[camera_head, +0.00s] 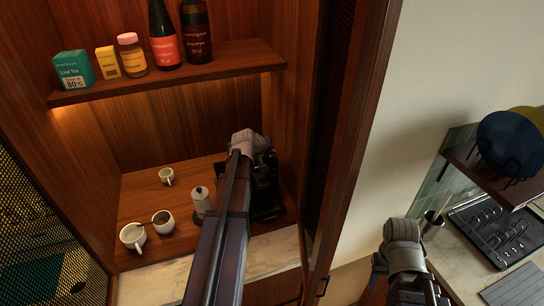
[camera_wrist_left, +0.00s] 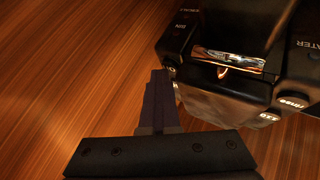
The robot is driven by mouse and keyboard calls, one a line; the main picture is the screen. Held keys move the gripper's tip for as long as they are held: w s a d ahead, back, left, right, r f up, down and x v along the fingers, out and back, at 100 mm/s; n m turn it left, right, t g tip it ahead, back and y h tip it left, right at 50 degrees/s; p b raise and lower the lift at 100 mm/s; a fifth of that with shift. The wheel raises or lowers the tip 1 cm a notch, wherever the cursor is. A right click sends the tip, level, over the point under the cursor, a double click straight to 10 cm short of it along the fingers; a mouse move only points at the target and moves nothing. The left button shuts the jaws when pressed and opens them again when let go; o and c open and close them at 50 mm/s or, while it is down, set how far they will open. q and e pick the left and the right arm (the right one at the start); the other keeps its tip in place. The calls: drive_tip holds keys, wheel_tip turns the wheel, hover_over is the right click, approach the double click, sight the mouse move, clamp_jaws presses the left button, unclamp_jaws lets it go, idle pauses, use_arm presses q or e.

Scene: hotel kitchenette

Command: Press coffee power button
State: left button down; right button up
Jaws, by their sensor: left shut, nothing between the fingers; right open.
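The black coffee machine (camera_head: 267,187) stands on the wooden shelf of the niche, partly hidden behind my left arm in the head view. In the left wrist view the machine (camera_wrist_left: 270,85) fills the upper right, with a shiny metal part and printed labels such as "RINSE". My left gripper (camera_wrist_left: 160,73) is shut and empty, its fingertips close beside the machine's front left corner. A small pale round mark (camera_wrist_left: 172,72) sits on that corner by the fingertips. I cannot tell whether it is the power button or whether they touch. My right gripper is hidden; only its arm shows.
White cups (camera_head: 133,236) and a pale lidded canister (camera_head: 201,199) stand left of the machine. An upper shelf (camera_head: 175,77) holds bottles, a jar and boxes. The dark door edge (camera_head: 345,130) is close on the right. A counter with a cutlery tray (camera_head: 495,232) lies at far right.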

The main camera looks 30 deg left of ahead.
sight(270, 159)
use_arm(q)
drive_tip(key=shift+s+f, duration=0.1)
drive_tip(key=shift+f, duration=0.1)
drive_tip(key=shift+r, duration=0.1)
drive_tip(key=shift+a+r+p, duration=0.1)
drive_tip(key=shift+r+p, duration=0.2)
drive_tip(key=shift+p, duration=0.1)
drive_tip(key=shift+s+a+r, duration=0.1)
drive_tip(key=shift+r, duration=0.05)
drive_tip(key=shift+r, duration=0.1)
drive_tip(key=shift+r+p, duration=0.2)
drive_tip(key=shift+p, duration=0.2)
wheel_tip(270, 159, up, 6)
drive_tip(key=p, duration=0.5)
drive_tip(key=shift+f, duration=0.25)
